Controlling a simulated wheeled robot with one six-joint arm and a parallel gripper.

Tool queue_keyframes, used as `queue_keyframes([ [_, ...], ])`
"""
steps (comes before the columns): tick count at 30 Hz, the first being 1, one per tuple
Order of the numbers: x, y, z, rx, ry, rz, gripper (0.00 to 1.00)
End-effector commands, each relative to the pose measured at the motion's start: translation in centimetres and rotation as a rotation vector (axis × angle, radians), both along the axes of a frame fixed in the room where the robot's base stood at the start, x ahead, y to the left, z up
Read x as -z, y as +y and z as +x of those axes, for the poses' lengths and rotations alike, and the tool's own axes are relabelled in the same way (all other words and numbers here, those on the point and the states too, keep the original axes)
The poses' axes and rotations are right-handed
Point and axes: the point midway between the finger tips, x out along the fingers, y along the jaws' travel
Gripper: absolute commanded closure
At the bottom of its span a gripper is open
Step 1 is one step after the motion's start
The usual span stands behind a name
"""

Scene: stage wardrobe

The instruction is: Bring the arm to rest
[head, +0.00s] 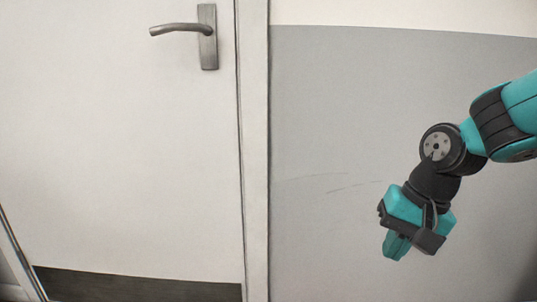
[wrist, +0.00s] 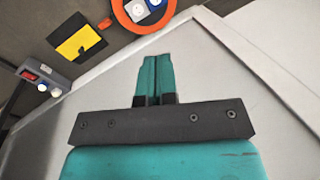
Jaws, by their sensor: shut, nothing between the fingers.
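My arm reaches in from the right edge of the head view, teal with black joints, bent downward. My gripper (head: 393,252) hangs at its end, pointing down in front of the grey lower part of the wall (head: 330,120). In the wrist view my gripper (wrist: 157,60) shows its two teal fingers pressed together with only a thin line between them. Nothing is held. The gripper appears apart from the wall and door in the head view; its exact distance from the wall cannot be told.
A closed white door (head: 120,140) with a grey lever handle (head: 181,29) fills the left, its frame (head: 255,150) beside the wall. The wrist view shows an orange ring-shaped item (wrist: 126,20), a yellow patch (wrist: 79,45) and a power strip with a red switch (wrist: 43,79).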

Motion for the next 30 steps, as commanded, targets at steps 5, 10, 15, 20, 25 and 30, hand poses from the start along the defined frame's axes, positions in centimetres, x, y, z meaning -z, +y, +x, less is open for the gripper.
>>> queue_keyframes([
  [5, -3.7, 5.1, -7.6, -0.487, -0.119, 0.027, 1.00],
  [10, -5.2, 7.4, -13.7, -0.858, -0.215, 0.055, 1.00],
  [15, -8.9, 7.7, -14.8, -0.931, -0.232, 0.060, 1.00],
  [20, -12.8, 7.7, -14.7, -0.928, -0.232, 0.060, 1.00],
  [25, -18.5, 7.7, -14.7, -0.926, -0.233, 0.060, 1.00],
  [30, -25.0, 7.7, -14.6, -0.925, -0.233, 0.060, 1.00],
])
